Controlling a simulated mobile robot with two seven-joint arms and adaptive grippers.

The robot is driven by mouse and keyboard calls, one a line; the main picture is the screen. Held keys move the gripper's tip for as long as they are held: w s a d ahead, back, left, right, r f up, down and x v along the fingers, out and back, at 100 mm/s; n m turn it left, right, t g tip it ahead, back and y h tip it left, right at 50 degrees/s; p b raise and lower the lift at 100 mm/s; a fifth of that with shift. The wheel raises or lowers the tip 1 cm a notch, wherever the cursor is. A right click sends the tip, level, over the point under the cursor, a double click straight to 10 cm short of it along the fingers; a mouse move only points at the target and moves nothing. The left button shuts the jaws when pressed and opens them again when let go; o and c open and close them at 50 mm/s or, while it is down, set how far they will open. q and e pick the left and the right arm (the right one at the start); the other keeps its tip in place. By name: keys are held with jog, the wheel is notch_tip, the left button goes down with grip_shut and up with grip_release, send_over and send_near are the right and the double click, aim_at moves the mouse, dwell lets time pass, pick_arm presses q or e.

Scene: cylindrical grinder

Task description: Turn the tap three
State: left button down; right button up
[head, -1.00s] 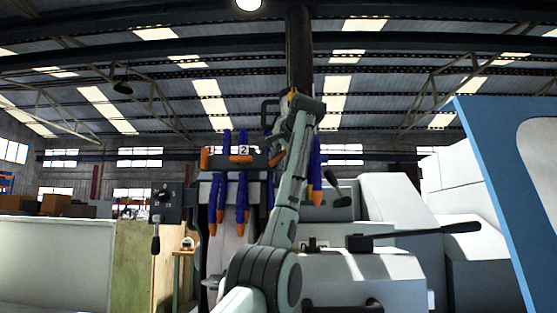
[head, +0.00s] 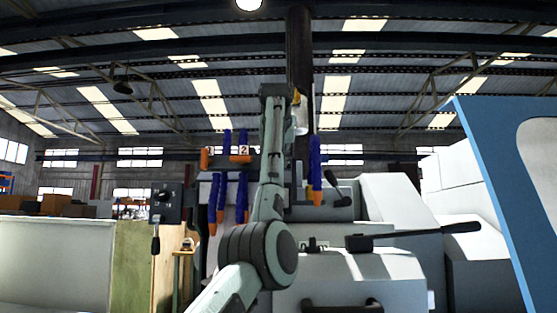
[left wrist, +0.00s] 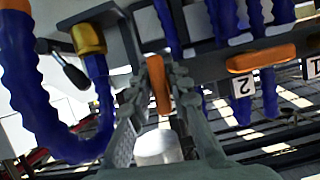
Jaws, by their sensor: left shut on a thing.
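Tap three's orange handle (left wrist: 158,84) shows in the left wrist view between the fingers of my left gripper (left wrist: 157,92), which is shut on it. This handle lies roughly along the fingers, while the orange handle of tap two (left wrist: 260,58) lies crosswise. The label 2 (left wrist: 243,85) is beside tap two. In the head view, tap two (head: 240,158) and tap one (head: 207,158) are left of my arm. My arm hides tap three and the gripper there. My right gripper is in neither view.
Blue hoses with orange tips (head: 220,195) hang below the taps. Another blue hose (left wrist: 60,125) curves close left of my gripper. A black lever (head: 420,234) sticks out over the pale machine, and a blue-edged panel (head: 495,200) stands at the right.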

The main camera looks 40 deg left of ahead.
pick_arm(q)
jog(key=shift+n+h, duration=0.3)
jog(key=shift+n, duration=0.1)
dwell(0.3)
jog(key=c, duration=1.5)
grip_release()
jog(key=shift+c, duration=0.2)
jog(key=v, duration=1.2)
jog(key=shift+f, duration=0.15)
